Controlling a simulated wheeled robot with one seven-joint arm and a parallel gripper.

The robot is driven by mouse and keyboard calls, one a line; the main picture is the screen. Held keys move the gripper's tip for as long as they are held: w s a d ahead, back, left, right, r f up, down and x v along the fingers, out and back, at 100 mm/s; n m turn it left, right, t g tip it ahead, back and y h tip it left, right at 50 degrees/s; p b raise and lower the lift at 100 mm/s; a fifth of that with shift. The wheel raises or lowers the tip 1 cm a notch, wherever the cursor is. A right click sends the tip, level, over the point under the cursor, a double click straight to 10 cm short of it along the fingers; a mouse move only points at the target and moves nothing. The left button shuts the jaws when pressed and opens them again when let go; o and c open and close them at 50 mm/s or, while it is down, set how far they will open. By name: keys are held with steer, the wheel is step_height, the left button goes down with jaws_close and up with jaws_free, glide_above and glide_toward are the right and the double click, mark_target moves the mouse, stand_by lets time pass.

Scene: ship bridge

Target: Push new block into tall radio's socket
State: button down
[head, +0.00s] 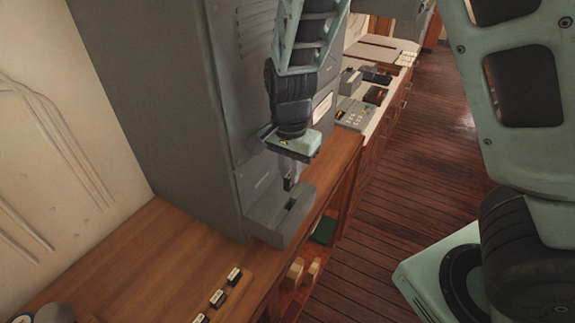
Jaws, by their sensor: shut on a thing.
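The tall radio (170,95) is a large grey cabinet standing on the wooden counter. A grey box with a dark slot, the socket (291,204), juts out from its lower front. My gripper (289,182) points down just above this socket. It is shut on a small dark block (288,184), the new block, which looks upright and mostly hidden by the fingers. The block appears above the slot; I cannot tell whether its lower end touches it.
Several small black blocks with pale labels (218,298) lie in a row on the wooden counter (135,255) at the front. Open shelves below hold a green item (324,230) and wooden pieces. Further back are consoles (355,112). Wooden floor (380,220) is clear at right.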

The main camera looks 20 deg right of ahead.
steer(key=shift+f+b, duration=1.95)
steer(key=shift+r, duration=0.1)
steer(key=shift+f, duration=1.8)
stand_by(4.2)
